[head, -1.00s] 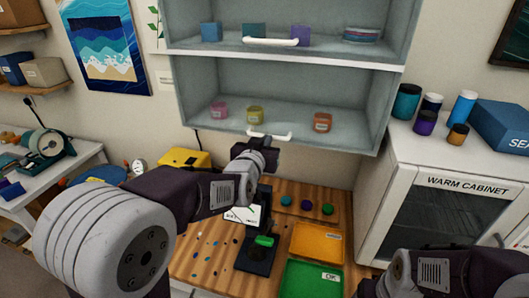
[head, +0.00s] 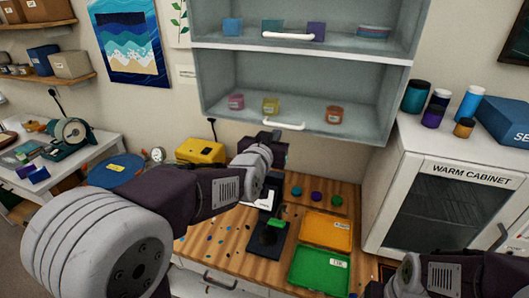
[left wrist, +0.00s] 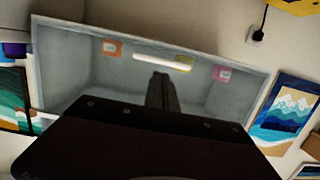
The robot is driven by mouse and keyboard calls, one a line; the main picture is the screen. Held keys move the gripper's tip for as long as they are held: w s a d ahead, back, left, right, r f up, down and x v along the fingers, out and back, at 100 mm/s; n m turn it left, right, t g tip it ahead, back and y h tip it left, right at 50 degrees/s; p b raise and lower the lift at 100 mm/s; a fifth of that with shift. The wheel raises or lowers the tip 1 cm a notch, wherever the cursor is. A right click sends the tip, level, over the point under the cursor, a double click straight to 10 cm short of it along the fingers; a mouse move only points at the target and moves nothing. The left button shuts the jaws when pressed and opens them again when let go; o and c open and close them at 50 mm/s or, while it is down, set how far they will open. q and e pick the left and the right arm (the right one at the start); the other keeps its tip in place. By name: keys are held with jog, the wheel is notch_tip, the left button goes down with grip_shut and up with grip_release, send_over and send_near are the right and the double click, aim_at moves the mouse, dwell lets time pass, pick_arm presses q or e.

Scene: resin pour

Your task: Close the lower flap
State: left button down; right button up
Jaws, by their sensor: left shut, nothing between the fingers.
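The wall cabinet (head: 200,100) has two compartments, one above the other. The white bar handle of the lower flap (head: 283,124) sits at the lower compartment's bottom edge. The flap's panel is clear or hard to make out, so I cannot tell its angle. My left gripper (head: 274,137) is just below that handle, shut and empty. In the left wrist view, the shut fingers (left wrist: 161,76) point at the cabinet, close to the white handle (left wrist: 160,62); contact cannot be told. Only part of my right arm shows, at the lower right; its gripper is out of view.
Below are a wooden worktop (head: 205,262), an orange tray (head: 348,244) and a green tray (head: 295,281). The warm cabinet (head: 395,160) stands at right, with jars on top.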

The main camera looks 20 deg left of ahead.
pick_arm(q)
jog(key=s+r+p, duration=0.2)
jog(key=s, duration=0.5)
notch_tip(320, 180, down, 19)
jog(key=s+a+g+b, duration=0.1)
jog(key=a+g+b, duration=0.2)
jog(key=g, duration=0.3)
jog(key=s+f+g, duration=0.8)
jog(key=s+f, duration=0.4)
jog(key=s, duration=0.5)
jog(key=shift+f+n+g, duration=0.3)
jog(key=shift+f+g, duration=0.05)
jog(key=shift+g, duration=0.05)
pick_arm(e)
jog(key=shift+w+f, duration=0.2)
jog(key=shift+f, duration=0.25)
jog(key=shift+w+f, duration=0.2)
jog(key=shift+f, duration=0.25)
pick_arm(q)
jog(key=shift+a, duration=0.1)
